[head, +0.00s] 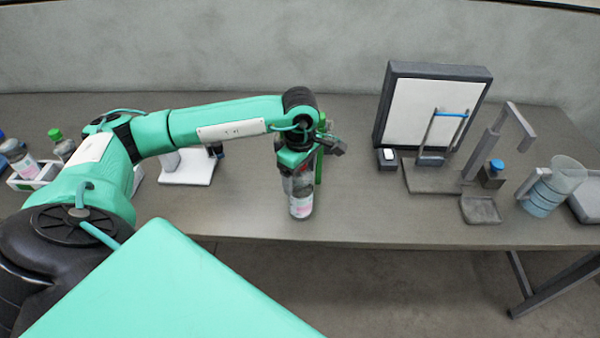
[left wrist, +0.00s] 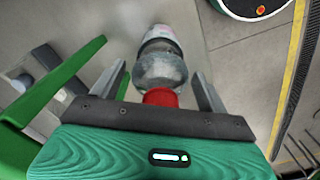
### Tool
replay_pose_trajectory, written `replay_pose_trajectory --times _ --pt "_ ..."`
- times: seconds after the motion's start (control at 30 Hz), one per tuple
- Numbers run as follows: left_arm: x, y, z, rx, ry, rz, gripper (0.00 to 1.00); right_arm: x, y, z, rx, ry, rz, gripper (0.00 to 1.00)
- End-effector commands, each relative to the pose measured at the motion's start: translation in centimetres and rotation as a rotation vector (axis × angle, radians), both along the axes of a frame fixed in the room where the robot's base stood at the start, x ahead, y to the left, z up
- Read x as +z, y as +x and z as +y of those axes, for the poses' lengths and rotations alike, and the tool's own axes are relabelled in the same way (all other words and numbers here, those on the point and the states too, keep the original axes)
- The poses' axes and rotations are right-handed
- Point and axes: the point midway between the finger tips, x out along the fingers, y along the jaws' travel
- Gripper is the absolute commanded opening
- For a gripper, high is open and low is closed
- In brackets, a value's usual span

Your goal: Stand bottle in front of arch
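The bottle (head: 301,203) is clear with a pink and white label and stands upright below my left gripper (head: 298,172), near the table's front edge. In the left wrist view the bottle (left wrist: 160,68) shows its red cap close to the palm. The fingers of my left gripper (left wrist: 158,72) lie on either side of it, with a narrow gap visible on the left side. I cannot tell whether its base touches the table. A green upright frame (head: 319,166), perhaps the arch, is mostly hidden behind the gripper; its green bars (left wrist: 62,82) show in the wrist view. My right gripper is not in view.
A white panel in a dark frame (head: 432,104), a grey stand with a blue bar (head: 432,184), a blue-capped small bottle (head: 492,177) and a clear cup (head: 545,193) stand at right. A white tray of bottles (head: 42,174) is at left.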

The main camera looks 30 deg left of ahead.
Motion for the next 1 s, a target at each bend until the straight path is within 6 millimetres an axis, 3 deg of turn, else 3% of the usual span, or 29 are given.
replay_pose_trajectory --times 0.43,0.8,1.0 --pt "0.7 0.1 0.0 0.000 0.000 -0.003 0.80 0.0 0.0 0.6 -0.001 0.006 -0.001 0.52" --pt "8.2 0.1 0.0 0.000 0.000 -0.005 0.80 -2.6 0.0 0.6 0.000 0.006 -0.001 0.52" --pt "11.1 0.1 0.0 0.000 -0.001 -0.003 0.80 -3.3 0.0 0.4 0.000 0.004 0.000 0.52"
